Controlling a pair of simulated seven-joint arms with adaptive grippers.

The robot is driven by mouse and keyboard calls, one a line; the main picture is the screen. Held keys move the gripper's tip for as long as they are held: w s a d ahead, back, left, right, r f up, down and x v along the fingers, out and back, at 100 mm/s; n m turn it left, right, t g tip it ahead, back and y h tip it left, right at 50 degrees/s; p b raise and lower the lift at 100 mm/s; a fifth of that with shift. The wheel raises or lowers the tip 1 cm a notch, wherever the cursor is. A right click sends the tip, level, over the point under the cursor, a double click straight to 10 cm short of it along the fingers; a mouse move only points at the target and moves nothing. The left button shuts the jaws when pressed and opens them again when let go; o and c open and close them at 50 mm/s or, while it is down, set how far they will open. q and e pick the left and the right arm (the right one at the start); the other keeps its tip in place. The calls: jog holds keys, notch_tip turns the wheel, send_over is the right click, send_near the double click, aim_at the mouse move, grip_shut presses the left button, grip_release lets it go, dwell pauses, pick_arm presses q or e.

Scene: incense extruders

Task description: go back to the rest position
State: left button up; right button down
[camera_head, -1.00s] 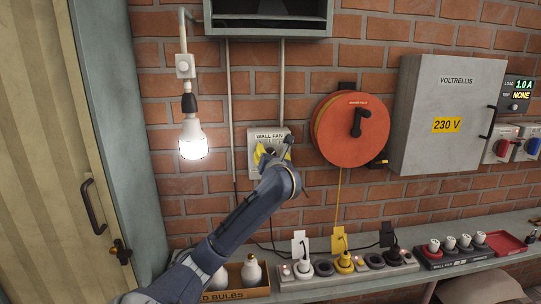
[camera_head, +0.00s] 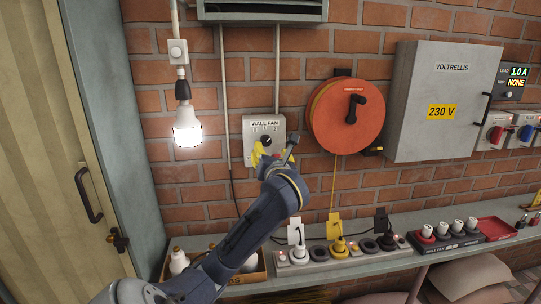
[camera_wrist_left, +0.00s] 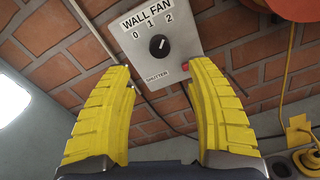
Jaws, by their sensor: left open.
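My left arm reaches up from the bottom left. My right gripper is not in view.
A lit bulb (camera_head: 187,130) hangs left of the box. An orange cable reel (camera_head: 340,125) and a grey 230 V cabinet (camera_head: 440,100) are on the wall to the right. A shelf below holds a power strip (camera_head: 320,258) and a bulb box (camera_head: 246,279).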

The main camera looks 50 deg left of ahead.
pick_arm(q)
jog(key=shift+s+d, duration=0.2)
jog(key=shift+d, duration=0.1)
dwell(0.4)
